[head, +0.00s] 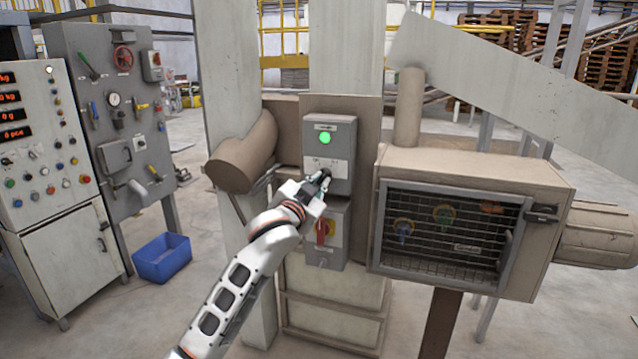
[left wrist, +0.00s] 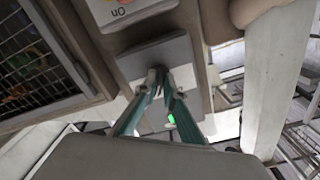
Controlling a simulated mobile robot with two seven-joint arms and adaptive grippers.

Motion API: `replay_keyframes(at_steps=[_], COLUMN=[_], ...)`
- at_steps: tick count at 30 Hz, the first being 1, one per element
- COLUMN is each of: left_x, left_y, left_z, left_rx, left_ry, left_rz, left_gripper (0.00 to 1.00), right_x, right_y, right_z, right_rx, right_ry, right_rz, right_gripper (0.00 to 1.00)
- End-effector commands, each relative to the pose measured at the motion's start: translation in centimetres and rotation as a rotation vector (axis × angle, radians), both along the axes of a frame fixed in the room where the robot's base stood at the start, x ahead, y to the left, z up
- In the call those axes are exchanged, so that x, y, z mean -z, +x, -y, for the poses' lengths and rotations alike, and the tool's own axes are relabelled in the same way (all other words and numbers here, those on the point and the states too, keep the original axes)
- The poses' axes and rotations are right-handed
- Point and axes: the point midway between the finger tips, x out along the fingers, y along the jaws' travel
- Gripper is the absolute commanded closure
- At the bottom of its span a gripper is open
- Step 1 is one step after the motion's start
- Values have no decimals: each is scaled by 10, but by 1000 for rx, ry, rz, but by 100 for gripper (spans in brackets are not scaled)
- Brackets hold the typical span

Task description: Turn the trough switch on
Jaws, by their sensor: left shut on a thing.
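A grey switch box (head: 341,155) is fixed to the post in the middle of the head view, with a bright green lamp (head: 325,138) on its upper front. Its dark switch knob (head: 326,173) sits low on the front, mostly hidden by my fingers. My left gripper (head: 320,181) is at this knob and shut on it. In the left wrist view, the fingers (left wrist: 163,80) come together at the box face, with the green lamp (left wrist: 171,119) just beyond them. The knob's exact angle is hidden. The box label is too small to read. My right gripper is not in view.
Directly below is another grey box (head: 338,249) with a red and yellow rotary switch (head: 323,231). A meshed machine housing (head: 480,166) stands close on the right, and a brown pipe (head: 243,158) on the left. A blue bin (head: 162,259) and control panels (head: 103,107) stand further left.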

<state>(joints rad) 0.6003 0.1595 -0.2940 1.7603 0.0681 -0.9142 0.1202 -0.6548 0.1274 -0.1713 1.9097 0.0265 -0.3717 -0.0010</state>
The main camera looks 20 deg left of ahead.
Motion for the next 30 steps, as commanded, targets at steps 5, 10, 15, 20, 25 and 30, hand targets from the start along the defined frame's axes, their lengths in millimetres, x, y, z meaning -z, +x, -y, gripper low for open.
replay_keyframes(at_steps=[5, 10, 15, 20, 25, 30], left_x=[-1, -1, -1, 0, 0, 0], left_y=[0, 0, 0, -1, -15, -45], left_z=[0, 0, 0, 0, 0, -1], left_rx=[-1, -1, 0, 1, 1, 2], left_ry=[2, 1, 0, 0, -2, -2], left_rz=[3, 3, 1, 1, 1, 3], left_gripper=[100, 74, 74, 74, 74, 74], right_x=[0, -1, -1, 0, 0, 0], right_y=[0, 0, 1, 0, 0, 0], right_z=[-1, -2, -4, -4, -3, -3], right_rx=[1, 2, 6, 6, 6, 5], right_ry=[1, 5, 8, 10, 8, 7], right_rz=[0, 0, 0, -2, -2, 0], right_gripper=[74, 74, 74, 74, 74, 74])
